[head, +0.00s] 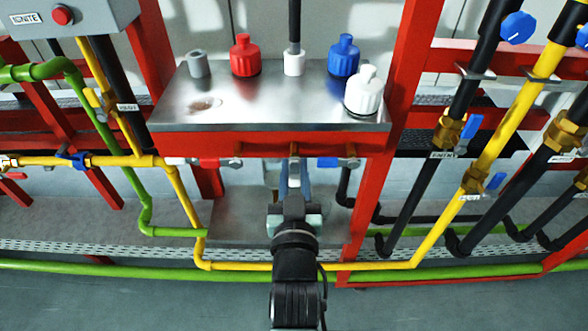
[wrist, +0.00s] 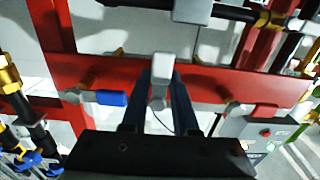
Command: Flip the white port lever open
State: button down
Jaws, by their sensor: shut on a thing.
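The white port lever (wrist: 158,90) sits at the middle of the red front beam below the steel bench top. In the wrist view it stands between the two dark fingers of my gripper (wrist: 160,82), which is shut on it. In the head view the white lever (head: 294,179) points down and out from the beam, at the tip of my gripper (head: 293,190). My arm and gripper hide part of the space beneath it.
A red lever (head: 208,162) is to the left on the same beam, and a blue lever (head: 328,162) to the right. Yellow pipes (head: 185,210) run at left.

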jog(key=c, duration=0.7)
grip_release()
jog(key=s, duration=1.3)
